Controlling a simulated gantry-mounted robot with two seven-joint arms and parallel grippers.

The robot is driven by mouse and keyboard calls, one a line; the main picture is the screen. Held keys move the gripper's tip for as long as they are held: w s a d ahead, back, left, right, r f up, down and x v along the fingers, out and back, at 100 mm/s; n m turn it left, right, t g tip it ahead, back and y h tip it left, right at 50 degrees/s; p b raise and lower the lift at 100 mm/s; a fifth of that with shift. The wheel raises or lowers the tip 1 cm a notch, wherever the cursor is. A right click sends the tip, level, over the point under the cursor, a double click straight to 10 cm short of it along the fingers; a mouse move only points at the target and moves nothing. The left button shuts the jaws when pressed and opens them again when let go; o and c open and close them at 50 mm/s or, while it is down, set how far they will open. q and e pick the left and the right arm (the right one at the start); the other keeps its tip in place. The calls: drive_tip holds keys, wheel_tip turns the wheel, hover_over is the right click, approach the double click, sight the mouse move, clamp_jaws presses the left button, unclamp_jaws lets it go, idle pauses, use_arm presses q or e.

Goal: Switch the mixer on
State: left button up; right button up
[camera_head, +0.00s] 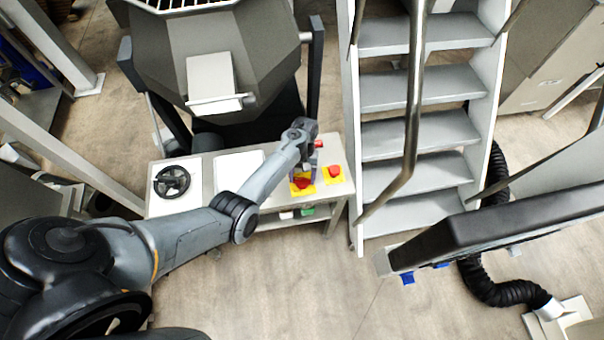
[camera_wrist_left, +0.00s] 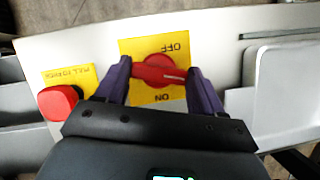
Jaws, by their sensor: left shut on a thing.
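A red rotary knob (camera_head: 303,184) sits on a yellow plate on the control table in front of the mixer (camera_head: 265,55). In the left wrist view the knob (camera_wrist_left: 158,70) lies between OFF and ON lettering, its bar and pale mark lying roughly sideways between the two words. My left gripper (camera_wrist_left: 160,78) is shut on the knob, one purple finger at each end of the bar. In the head view my left gripper (camera_head: 300,170) comes down over the knob and partly hides it. My right gripper is not in view.
A red push button (camera_head: 335,171) on a yellow plate is close beside the knob; it also shows in the wrist view (camera_wrist_left: 60,102). A black handwheel (camera_head: 171,181) is at the table's left. Metal steps (camera_head: 415,130) stand right of the table. Open floor lies in front.

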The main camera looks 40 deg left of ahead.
use_arm(q)
drive_tip(key=m, duration=0.2)
drive_tip(key=m+y+p, duration=0.1)
drive_tip(key=shift+w+r+m+g, duration=0.1)
drive_tip(key=shift+r+m+g, duration=0.05)
drive_tip(key=shift+m+g, duration=0.2)
drive_tip(key=m+y+p, duration=0.1)
drive_tip(key=m, duration=0.2)
drive_tip(key=shift+d+m+y+p, duration=0.1)
drive_tip(key=shift+m+y+p, duration=0.25)
drive_tip(key=shift+y, duration=0.05)
drive_tip(key=m+y+p, duration=0.1)
drive_tip(key=m, duration=0.4)
drive_tip(key=shift+d+y+p, duration=0.15)
drive_tip(key=shift+y+p, duration=0.2)
drive_tip(key=shift+y, duration=0.05)
drive_tip(key=shift+m+t+y+p, duration=0.3)
drive_tip(key=shift+m+t, duration=0.15)
drive_tip(key=shift+m, duration=0.45)
drive_tip(key=shift+d, duration=0.1)
drive_tip(key=o, duration=1)
drive_tip(key=shift+o, duration=0.2)
